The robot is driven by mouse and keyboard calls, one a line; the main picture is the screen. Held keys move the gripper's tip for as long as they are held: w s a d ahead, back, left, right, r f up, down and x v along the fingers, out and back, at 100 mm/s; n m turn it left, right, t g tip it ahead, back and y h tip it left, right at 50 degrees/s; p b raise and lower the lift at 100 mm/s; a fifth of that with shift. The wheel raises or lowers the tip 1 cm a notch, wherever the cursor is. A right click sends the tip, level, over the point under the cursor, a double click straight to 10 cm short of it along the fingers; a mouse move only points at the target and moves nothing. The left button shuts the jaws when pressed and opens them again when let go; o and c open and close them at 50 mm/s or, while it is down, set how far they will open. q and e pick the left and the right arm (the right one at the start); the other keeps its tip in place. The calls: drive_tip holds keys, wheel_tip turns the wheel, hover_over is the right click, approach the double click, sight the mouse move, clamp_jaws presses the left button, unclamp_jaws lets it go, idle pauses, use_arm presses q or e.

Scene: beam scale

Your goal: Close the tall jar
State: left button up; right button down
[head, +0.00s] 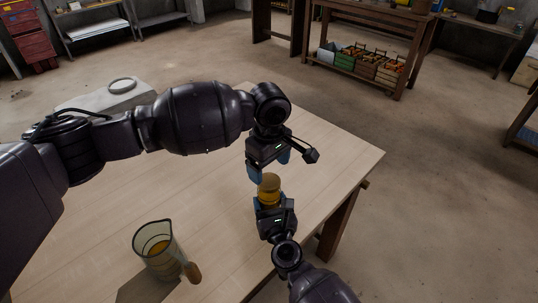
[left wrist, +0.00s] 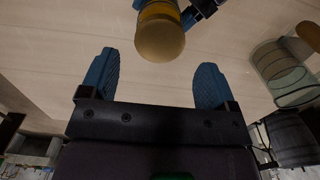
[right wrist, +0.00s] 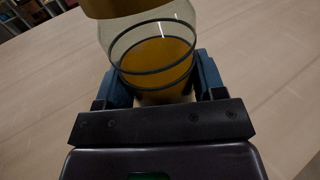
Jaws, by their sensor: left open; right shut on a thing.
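The tall jar (head: 267,197) is clear glass with dark rings and amber contents, which show in the right wrist view (right wrist: 152,58). A tan round lid (head: 269,181) is on its mouth; whether it is seated fully I cannot tell. The lid also shows in the left wrist view (left wrist: 160,40) and at the top of the right wrist view (right wrist: 112,7). My right gripper (head: 274,206) is shut around the jar's body. My left gripper (head: 269,167) is open and empty just above the lid, apart from it; in the left wrist view the lid lies beyond its fingertips (left wrist: 156,65).
A glass jug (head: 152,238) with amber contents and a wooden handle (head: 192,272) stands on the wooden table (head: 210,225) at front left. A pale slab (head: 85,103) with a ring (head: 122,85) lies behind my left arm. The table's right edge is close to the jar.

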sight(269, 180)
use_arm(q)
drive_tip(key=shift+f, duration=2.25)
